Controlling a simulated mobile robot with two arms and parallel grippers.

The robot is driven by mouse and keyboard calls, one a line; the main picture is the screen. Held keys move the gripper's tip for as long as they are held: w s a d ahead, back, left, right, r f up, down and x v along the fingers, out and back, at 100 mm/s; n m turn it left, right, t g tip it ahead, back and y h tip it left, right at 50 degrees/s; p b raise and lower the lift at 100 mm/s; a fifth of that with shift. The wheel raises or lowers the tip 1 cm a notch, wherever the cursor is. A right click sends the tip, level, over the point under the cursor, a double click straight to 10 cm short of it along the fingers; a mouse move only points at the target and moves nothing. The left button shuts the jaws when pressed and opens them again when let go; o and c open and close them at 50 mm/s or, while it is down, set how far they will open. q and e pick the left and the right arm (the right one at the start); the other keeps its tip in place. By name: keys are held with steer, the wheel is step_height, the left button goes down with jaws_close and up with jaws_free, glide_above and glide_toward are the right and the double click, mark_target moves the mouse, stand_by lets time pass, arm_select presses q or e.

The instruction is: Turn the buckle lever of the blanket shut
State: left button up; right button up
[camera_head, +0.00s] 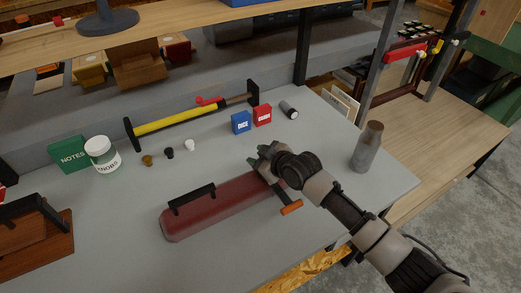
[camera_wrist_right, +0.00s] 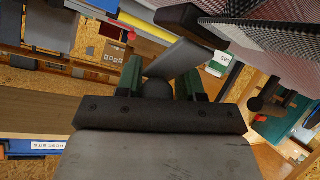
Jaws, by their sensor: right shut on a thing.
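The rolled dark red blanket (camera_head: 222,209) lies on the grey bench top, with a black handle (camera_head: 190,199) along it. Its right end is partly hidden by my right arm. A dark bar with an orange end (camera_head: 291,207) sticks out there towards the front. My right gripper (camera_head: 258,156) is at the back of that end. In the right wrist view, its green fingers (camera_wrist_right: 161,82) are closed about a dark rounded piece, with a grey flat part (camera_wrist_right: 178,60) beyond, which I take for the buckle lever. The lever's angle is mostly hidden. My left gripper is out of view.
The bench front is clear.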

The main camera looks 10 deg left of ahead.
steer(key=shift+w+a+f+g+h+p, duration=0.2)
steer(key=shift+f+g+h+p, duration=0.15)
steer(key=shift+g+h, duration=0.25)
steer(key=o, duration=0.8)
steer(key=shift+d, duration=0.1)
steer(key=v, duration=1)
steer(key=shift+s+d+r, duration=0.2)
steer(key=shift+s, duration=0.1)
